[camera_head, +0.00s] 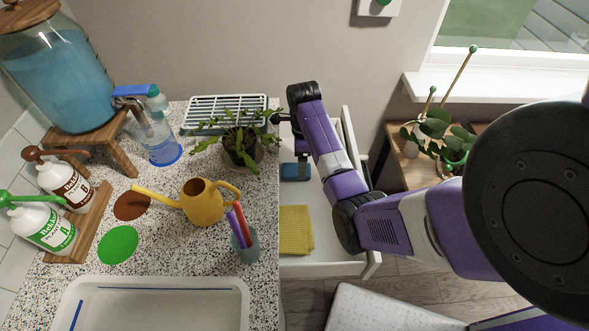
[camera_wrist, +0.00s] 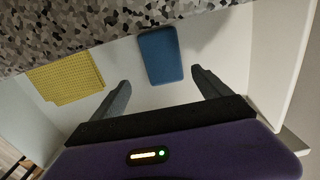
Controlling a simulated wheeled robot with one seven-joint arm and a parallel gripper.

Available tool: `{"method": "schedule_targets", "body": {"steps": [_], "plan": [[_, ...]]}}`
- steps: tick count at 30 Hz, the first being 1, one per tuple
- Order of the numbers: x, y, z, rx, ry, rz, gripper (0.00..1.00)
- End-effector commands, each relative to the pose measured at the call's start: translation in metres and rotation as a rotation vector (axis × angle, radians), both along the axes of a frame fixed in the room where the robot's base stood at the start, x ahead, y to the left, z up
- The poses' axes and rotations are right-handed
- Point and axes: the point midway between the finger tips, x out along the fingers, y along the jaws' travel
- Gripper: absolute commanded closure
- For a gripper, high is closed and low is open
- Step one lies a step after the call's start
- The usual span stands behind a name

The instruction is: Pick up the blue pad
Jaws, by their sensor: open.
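The blue pad (camera_wrist: 160,55) lies flat on the white floor of an open drawer (camera_head: 318,240). In the head view the blue pad (camera_head: 295,171) is partly hidden by my arm. My gripper (camera_wrist: 158,90) is open and empty, its two dark fingers apart. In the wrist view the pad lies beyond the fingertips, between their lines, apart from both. In the head view my gripper (camera_head: 301,150) hangs over the far part of the drawer, and its fingers are hard to make out.
A yellow cloth (camera_head: 295,229) lies in the drawer, nearer than the pad. The speckled counter (camera_head: 170,255) edges the drawer on the left. A potted plant (camera_head: 240,148) stands near that edge, close to my gripper. A yellow watering can (camera_head: 202,203) and a cup of pens (camera_head: 245,244) stand on the counter.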

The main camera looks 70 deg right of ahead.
Motion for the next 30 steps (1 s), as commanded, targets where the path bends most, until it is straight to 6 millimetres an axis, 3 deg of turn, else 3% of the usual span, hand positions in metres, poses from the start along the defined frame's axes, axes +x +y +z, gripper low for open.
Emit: {"method": "schedule_targets", "body": {"steps": [12,21,30], "plan": [[0.002,-0.007,-0.048,0.001,0.001,-0.001,0.13],[0.003,-0.007,-0.053,-0.002,-0.002,-0.001,0.13],[0.003,-0.007,-0.053,-0.002,-0.001,-0.001,0.7]]}}
